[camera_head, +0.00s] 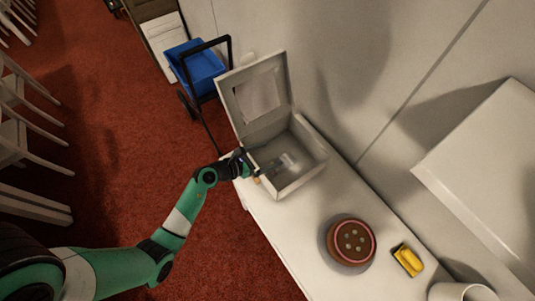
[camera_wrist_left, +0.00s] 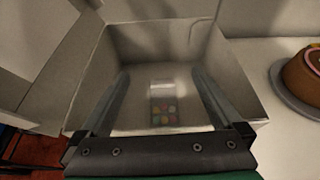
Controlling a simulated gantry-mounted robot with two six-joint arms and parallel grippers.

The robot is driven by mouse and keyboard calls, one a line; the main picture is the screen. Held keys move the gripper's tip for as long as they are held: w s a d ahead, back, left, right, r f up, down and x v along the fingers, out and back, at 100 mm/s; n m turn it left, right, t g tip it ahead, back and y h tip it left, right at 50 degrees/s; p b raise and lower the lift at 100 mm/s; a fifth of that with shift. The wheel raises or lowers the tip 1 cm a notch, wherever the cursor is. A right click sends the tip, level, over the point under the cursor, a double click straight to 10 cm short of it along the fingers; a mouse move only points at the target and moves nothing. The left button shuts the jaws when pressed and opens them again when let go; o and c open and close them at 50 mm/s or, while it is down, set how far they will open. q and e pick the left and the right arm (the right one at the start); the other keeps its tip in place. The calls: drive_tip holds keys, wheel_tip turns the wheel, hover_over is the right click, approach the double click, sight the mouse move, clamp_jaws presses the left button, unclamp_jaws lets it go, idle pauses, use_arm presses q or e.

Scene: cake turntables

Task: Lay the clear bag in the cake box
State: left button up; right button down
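The cake box (camera_head: 309,147) stands open on the white table with its windowed lid (camera_head: 256,92) raised. The clear bag (camera_head: 287,160) shows faintly inside it, low in the box. In the left wrist view the clear bag (camera_wrist_left: 163,106) has colourful pieces in its lower part and seems to lie on the box floor. My left gripper (camera_head: 256,170) is at the box's near left wall. In the left wrist view its two fingers (camera_wrist_left: 160,76) are spread wide over the box, with clear gaps on both sides of the bag. My right gripper is not in view.
A brown cake (camera_head: 352,241) on a turntable and a yellow object (camera_head: 408,260) stand on the table (camera_head: 291,225) to the right. A white pot (camera_head: 463,292) is at the bottom edge. A blue cart (camera_head: 196,66) stands behind the box on the red floor.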

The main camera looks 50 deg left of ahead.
use_arm(q)
drive_tip(key=r+p+v, duration=0.1)
drive_tip(key=p+v, duration=0.2)
drive_tip(key=v, duration=0.9)
drive_tip(key=shift+r, duration=0.15)
